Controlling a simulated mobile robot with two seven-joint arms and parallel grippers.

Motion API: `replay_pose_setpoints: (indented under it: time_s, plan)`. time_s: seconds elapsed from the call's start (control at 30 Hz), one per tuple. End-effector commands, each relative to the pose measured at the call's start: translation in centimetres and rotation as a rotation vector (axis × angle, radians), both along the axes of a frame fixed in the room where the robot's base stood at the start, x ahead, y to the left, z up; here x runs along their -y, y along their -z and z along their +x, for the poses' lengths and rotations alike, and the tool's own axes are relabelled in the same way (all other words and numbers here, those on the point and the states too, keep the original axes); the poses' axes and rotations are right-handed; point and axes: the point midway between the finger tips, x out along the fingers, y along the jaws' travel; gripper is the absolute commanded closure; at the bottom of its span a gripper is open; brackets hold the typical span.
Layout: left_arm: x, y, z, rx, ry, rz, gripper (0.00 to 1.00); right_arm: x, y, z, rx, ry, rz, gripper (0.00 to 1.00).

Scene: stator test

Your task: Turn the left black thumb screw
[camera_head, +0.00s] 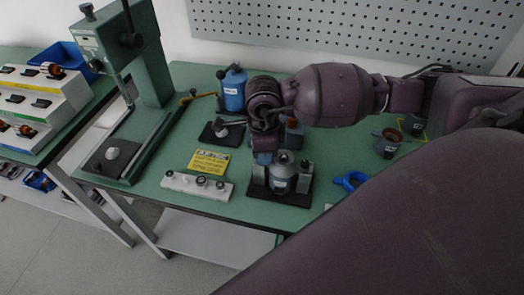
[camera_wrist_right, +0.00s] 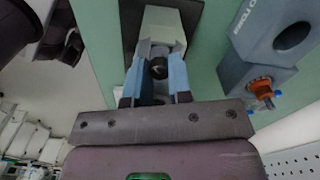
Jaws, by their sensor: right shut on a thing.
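A test fixture stands on a black base (camera_head: 291,199) near the front edge of the green bench. It has a grey cylindrical body (camera_head: 283,178) in the middle and upright grey blocks on either side. My right gripper (camera_head: 263,158) reaches down from above over the left block (camera_head: 259,174). In the right wrist view its two blue-grey fingers (camera_wrist_right: 159,68) are shut on a small black thumb screw (camera_wrist_right: 158,66) against a pale grey block (camera_wrist_right: 162,28). In the head view the gripper hides this screw. My left gripper is not in view.
A white strip with knobs (camera_head: 197,187) and a yellow sign (camera_head: 209,162) lie left of the fixture. A blue bottle (camera_head: 233,90) stands behind. A blue clamp-like part (camera_head: 350,181) lies to the right. A green press (camera_head: 150,60) stands at left.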

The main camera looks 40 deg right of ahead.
Motion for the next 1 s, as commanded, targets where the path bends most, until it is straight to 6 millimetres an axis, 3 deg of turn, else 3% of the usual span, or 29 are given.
replay_pose_setpoints:
  time_s: [0.67, 0.7, 0.8, 0.87, 1.0]
  plan:
    - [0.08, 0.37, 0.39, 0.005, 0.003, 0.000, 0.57, -0.01, -0.12, 0.04, 0.002, -0.071, 0.001, 1.00]
    - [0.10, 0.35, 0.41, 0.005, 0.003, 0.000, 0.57, -0.01, -0.12, 0.04, 0.002, -0.071, 0.001, 0.76]
    - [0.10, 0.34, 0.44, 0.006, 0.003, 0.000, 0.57, -0.02, -0.10, 0.03, 0.001, -0.071, 0.000, 0.60]
    - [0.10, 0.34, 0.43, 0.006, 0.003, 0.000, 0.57, -0.01, -0.09, 0.03, 0.001, -0.071, 0.000, 0.54]
    - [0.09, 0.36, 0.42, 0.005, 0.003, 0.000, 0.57, -0.01, -0.06, 0.02, 0.001, -0.071, 0.000, 0.54]
